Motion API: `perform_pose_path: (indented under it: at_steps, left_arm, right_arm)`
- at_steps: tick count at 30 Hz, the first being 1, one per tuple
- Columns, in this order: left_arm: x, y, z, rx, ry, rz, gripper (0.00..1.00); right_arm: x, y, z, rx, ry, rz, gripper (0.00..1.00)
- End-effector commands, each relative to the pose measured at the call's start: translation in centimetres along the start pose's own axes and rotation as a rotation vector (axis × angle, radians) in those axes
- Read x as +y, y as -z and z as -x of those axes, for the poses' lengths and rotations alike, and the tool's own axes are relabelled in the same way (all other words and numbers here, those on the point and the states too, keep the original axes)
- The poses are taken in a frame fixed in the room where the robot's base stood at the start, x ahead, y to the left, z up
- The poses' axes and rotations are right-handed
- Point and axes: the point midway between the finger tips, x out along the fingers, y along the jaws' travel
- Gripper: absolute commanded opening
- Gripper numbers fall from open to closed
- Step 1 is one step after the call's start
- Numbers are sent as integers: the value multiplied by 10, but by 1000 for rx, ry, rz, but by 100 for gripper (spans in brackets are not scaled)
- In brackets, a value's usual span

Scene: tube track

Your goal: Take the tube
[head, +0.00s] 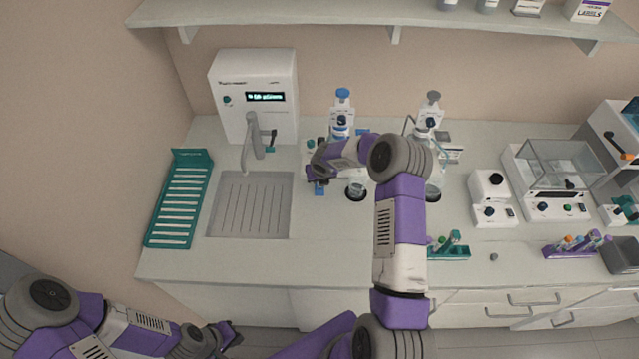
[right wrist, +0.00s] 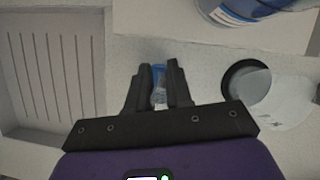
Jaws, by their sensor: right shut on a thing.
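A small clear tube with a blue upper part (right wrist: 159,84) is between the fingers of my right gripper (right wrist: 160,92) in the right wrist view. The right gripper is shut on it. In the head view the right gripper (head: 318,168) is over the counter just right of the sink, and a bit of blue (head: 319,188) shows under it. The tube's lower part is hard to make out. My left gripper (head: 230,336) is low in front of the counter, empty, with its fingers apart.
The sink (head: 248,232) and a green drying rack (head: 180,200) are at the left. Blue- and grey-topped dispensers stand behind the right arm. A green tube rack (head: 452,252), a purple tube rack (head: 572,252) and a balance (head: 548,180) are to the right.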

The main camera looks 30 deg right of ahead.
Motion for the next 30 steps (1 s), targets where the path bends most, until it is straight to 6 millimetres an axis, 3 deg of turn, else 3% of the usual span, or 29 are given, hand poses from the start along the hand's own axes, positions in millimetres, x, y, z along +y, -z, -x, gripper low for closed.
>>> perform_pose_path:
  at_steps: [8,21,30]
  left_arm:
    - [0,0,0,0,0,0,0]
    - [1,0,3,0,0,0,0]
    - [1,0,3,0,0,0,0]
  right_arm:
    - [0,-5,11,-3,0,-1,3]
    - [0,-35,84,-2,0,-1,3]
    - [0,-38,93,0,0,1,3]
